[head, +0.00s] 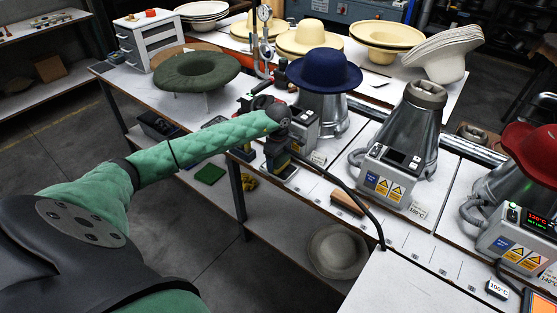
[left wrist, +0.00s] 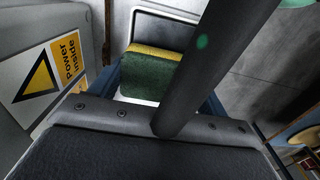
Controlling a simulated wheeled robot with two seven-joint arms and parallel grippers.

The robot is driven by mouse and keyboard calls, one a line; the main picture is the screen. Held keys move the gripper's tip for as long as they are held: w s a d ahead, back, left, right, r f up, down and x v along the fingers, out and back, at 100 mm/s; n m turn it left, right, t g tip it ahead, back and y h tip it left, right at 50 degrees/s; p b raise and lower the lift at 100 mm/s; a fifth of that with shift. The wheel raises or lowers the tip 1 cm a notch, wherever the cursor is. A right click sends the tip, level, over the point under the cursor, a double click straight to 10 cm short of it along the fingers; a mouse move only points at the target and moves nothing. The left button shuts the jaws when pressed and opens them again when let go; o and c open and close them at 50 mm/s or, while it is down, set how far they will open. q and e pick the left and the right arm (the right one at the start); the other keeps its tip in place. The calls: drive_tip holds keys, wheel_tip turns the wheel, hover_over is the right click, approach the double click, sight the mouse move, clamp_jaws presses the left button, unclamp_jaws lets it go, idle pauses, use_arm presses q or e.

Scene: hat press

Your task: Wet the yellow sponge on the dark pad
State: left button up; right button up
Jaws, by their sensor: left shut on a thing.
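My left gripper (head: 277,150) points down over the bench's front edge, just before the press under the navy hat. It is shut on the yellow sponge (left wrist: 155,53), whose green side (left wrist: 150,78) faces the left wrist camera. In the head view the gripper mostly hides the sponge. A dark flat pad with a pale border (left wrist: 158,31) lies just beyond the sponge in the left wrist view. I cannot tell whether the two touch. My right gripper is not in view.
The navy hat (head: 324,70) sits on a press close beside my left gripper. A bare metal press (head: 410,125) and one with a red hat (head: 535,150) stand to the right. A brown block (head: 347,203) lies near the front edge. A green hat (head: 196,72) stands at the left.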

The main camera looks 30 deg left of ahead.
sight(278, 159)
use_arm(q)
drive_tip(key=shift+f+b, duration=0.4)
drive_tip(key=shift+f, duration=0.1)
idle(0.4)
drive_tip(key=shift+s+f+b, duration=0.1)
drive_tip(key=shift+b, duration=0.3)
idle(2.2)
drive_tip(key=shift+r+p, duration=0.55)
drive_tip(key=shift+r, duration=3)
